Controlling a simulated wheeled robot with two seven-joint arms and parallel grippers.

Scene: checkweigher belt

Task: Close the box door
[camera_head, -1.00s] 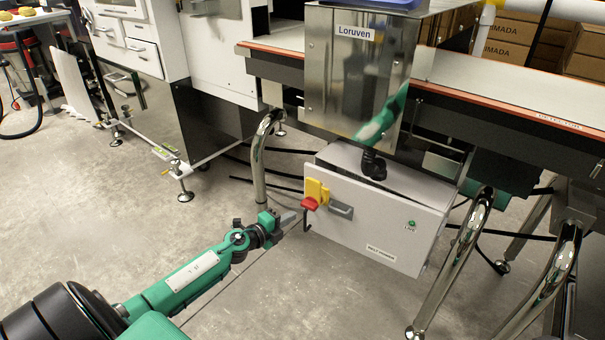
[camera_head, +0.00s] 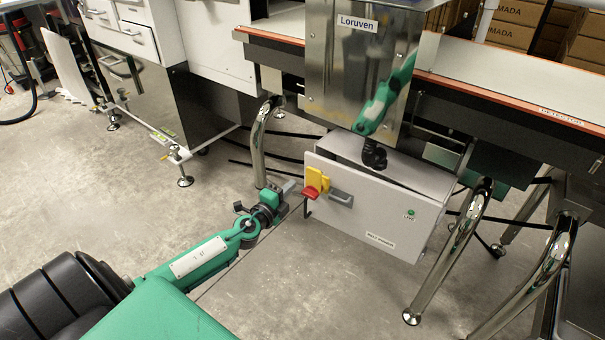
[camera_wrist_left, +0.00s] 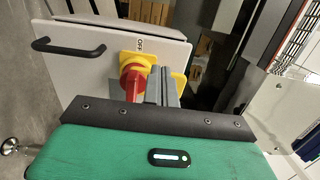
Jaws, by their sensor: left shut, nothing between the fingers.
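The light grey box (camera_head: 375,215) hangs under the belt machine. I cannot tell how wide any gap behind the door is. My left gripper (camera_head: 291,188) is at the door's left edge, just left of the switch. In the left wrist view its shut, empty fingers (camera_wrist_left: 162,86) are right beside the red knob (camera_wrist_left: 132,80). I cannot tell whether they touch the door. The black-looking handle (camera_wrist_left: 68,46) is left of the knob. My right gripper is out of view.
A chrome leg (camera_head: 258,145) stands behind and left of my left gripper, and another chrome leg (camera_head: 448,255) stands right of the box. The belt (camera_head: 520,85) and the steel cabinet (camera_head: 360,60) are above. Cables lie behind the box. The floor in front is clear.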

